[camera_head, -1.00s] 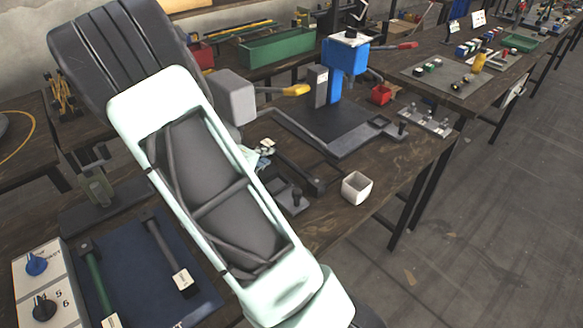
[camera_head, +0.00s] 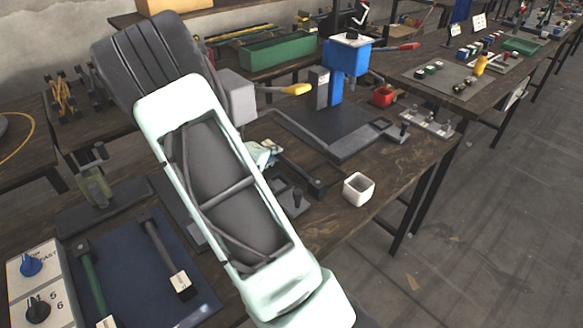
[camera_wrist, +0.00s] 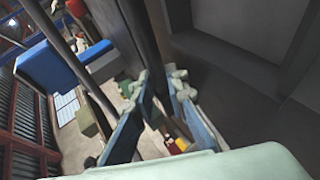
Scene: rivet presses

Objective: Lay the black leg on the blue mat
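The blue mat (camera_head: 140,292) lies at the lower left of the head view. A dark, nearly black leg (camera_head: 161,246) with a white tag at its near end lies on it. A green leg (camera_head: 93,278) lies parallel on its left. My gripper is mostly hidden behind my own arm in the head view; a pale bit of it (camera_head: 263,154) shows beside the arm, over the bench right of the mat. In the wrist view my gripper (camera_wrist: 158,82) has its fingers apart. A dark rod shows behind and between them; I cannot tell what it is.
A control box with knobs (camera_head: 38,285) stands left of the mat. A blue press (camera_head: 346,58) with a dark base stands further back. A white cup (camera_head: 358,189) sits near the bench edge. A green fixture (camera_head: 94,186) stands behind the mat.

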